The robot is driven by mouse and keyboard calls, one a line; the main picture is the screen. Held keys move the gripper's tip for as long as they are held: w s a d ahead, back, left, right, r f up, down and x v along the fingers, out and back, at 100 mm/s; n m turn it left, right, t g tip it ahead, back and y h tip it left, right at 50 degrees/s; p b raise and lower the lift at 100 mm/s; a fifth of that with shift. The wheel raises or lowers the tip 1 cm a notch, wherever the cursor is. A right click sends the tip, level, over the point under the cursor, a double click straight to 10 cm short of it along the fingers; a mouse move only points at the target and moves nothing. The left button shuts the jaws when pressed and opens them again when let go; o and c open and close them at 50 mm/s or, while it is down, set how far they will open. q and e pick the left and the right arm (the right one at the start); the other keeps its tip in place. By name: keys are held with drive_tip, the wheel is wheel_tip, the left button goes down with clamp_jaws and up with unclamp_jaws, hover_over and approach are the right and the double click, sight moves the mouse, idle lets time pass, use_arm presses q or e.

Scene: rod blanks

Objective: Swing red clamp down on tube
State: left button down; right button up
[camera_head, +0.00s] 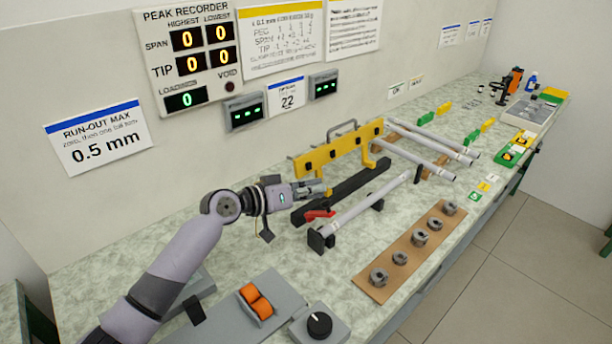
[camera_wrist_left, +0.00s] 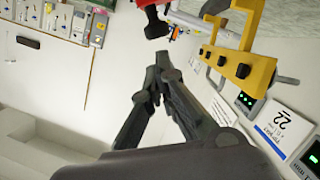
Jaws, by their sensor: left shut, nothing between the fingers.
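The grey tube (camera_head: 365,203) lies on black supports on the bench, its near end at the black clamp block (camera_head: 320,238). The red clamp (camera_head: 318,214) shows as a short red lever above that near end; its exact angle is hard to tell. In the left wrist view the red clamp (camera_wrist_left: 149,8) shows at the top with a black tip below it. My left gripper (camera_head: 322,188) is shut and empty, behind and above the red clamp in the head view. In the wrist view its closed fingertips (camera_wrist_left: 160,62) are apart from the clamp. My right gripper is out of view.
A yellow rail with hooks (camera_head: 340,154) and a dark bar (camera_head: 345,190) stand just behind the tube. A brown strip with several grey rings (camera_head: 412,252) lies in front. More tubes (camera_head: 432,142) lie farther right.

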use_arm(q)
drive_tip(key=shift+s+d+f, duration=0.1)
drive_tip(key=shift+d+f, duration=0.05)
drive_tip(key=shift+f, duration=0.15)
drive_tip(key=shift+s, duration=0.1)
drive_tip(key=shift+s+d+f+m, duration=0.1)
drive_tip(key=shift+s+d+m, duration=0.1)
drive_tip(key=shift+d+m, duration=0.1)
drive_tip(key=shift+s+d+f, duration=0.1)
drive_tip(key=shift+s+d, duration=0.05)
drive_tip(key=shift+s, duration=0.05)
drive_tip(key=s+d+f+m+t+y, duration=0.1)
drive_tip(key=s+d+f+m, duration=0.3)
drive_tip(key=shift+f+y, duration=0.2)
drive_tip(key=shift+y, duration=0.2)
idle(0.6)
idle(0.4)
